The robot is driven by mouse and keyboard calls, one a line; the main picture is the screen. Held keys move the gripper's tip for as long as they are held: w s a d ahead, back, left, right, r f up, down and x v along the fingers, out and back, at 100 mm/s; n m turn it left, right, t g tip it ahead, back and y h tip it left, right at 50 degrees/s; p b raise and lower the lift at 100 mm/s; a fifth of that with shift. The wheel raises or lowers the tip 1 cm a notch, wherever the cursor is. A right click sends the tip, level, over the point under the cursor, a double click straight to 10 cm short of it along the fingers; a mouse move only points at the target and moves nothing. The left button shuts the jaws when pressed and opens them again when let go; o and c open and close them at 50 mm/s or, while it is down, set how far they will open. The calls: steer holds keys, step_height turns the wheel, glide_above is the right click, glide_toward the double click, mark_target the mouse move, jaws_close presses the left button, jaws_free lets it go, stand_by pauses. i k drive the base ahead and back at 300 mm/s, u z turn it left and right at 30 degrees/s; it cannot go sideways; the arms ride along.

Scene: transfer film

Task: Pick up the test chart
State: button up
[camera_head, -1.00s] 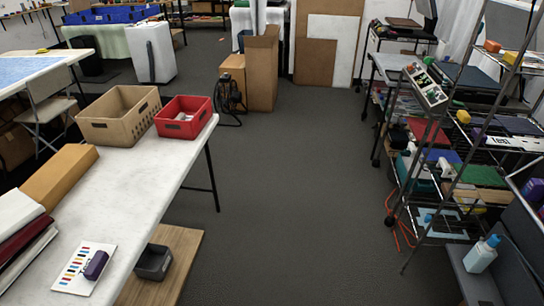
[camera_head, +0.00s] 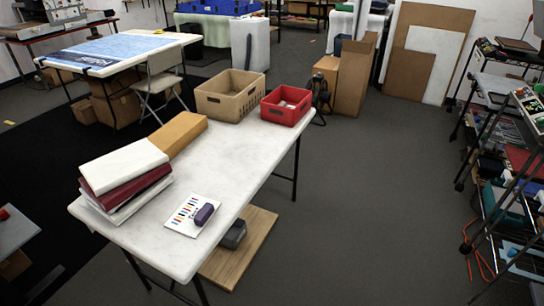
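The test chart (camera_head: 183,217) is a white sheet with rows of coloured patches. It lies flat on the white table (camera_head: 238,170), near the table's front right edge. A small dark purple object (camera_head: 204,214) rests on the chart's right part and covers some of it. My gripper does not show in the head view.
A stack of books or binders (camera_head: 125,172) lies left of the chart, with a tan box (camera_head: 180,132) behind. A beige crate (camera_head: 229,103) and a red bin (camera_head: 286,112) stand at the far end. Open grey floor (camera_head: 370,200) lies right of the table.

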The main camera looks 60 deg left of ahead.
mark_target(193, 211)
steer(key=u, duration=0.8)
steer(key=k, duration=0.1)
steer(key=u, duration=2.25)
steer(key=k, duration=0.9)
steer(key=z, duration=0.15)
steer(key=i, duration=0.9)
steer(key=u, duration=0.15)
steer(key=k, duration=0.35)
steer(key=z, duration=0.75)
steer(key=i, duration=0.3)
steer(key=u, duration=0.25)
